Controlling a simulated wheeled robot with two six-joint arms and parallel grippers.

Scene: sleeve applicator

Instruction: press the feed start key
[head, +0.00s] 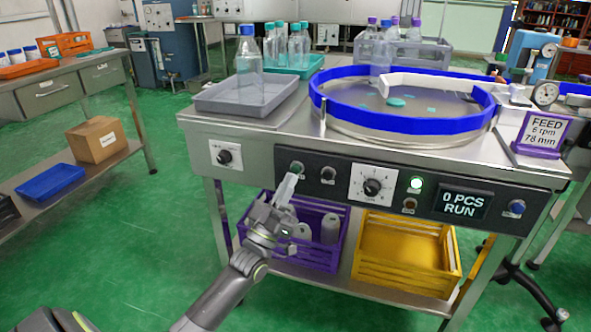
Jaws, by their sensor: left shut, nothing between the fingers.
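The machine's front has a dark control panel (345,196) with small keys whose labels are too small to read, so I cannot tell which is the feed start key. A round key (297,167) sits at the panel's left end, with a dark key (328,174) to its right. My left gripper (291,178) is shut and empty, its fingertips just below the leftmost key in the picture; I cannot tell whether they touch it. A green lamp (416,184) is lit, and the display (461,203) reads "0 PCS RUN". My right gripper is out of view.
A dial (372,187) and a blue key (517,207) are also on the panel. Above are a blue-rimmed turntable (400,122) and a grey tray (232,105) with a bottle. Purple (343,254) and yellow (407,281) crates stand on the lower shelf.

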